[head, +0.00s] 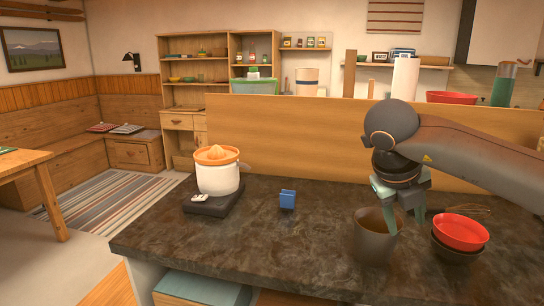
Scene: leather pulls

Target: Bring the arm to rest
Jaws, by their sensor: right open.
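My right gripper (401,213) is open and points down at the right of the head view. Its arm comes in from the right edge. Its fingers overlap the rim of a brown open container (371,245) on the dark counter; I cannot tell whether a fingertip is inside it or touching it. I see nothing held between the fingers. My left gripper is not in view.
The dark stone counter (280,250) holds a juicer (217,178) with an orange top, a small blue block (287,199) and a red bowl (460,231) in a dark bowl (456,254). A wooden panel (290,135) stands behind. The counter's middle is mostly free.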

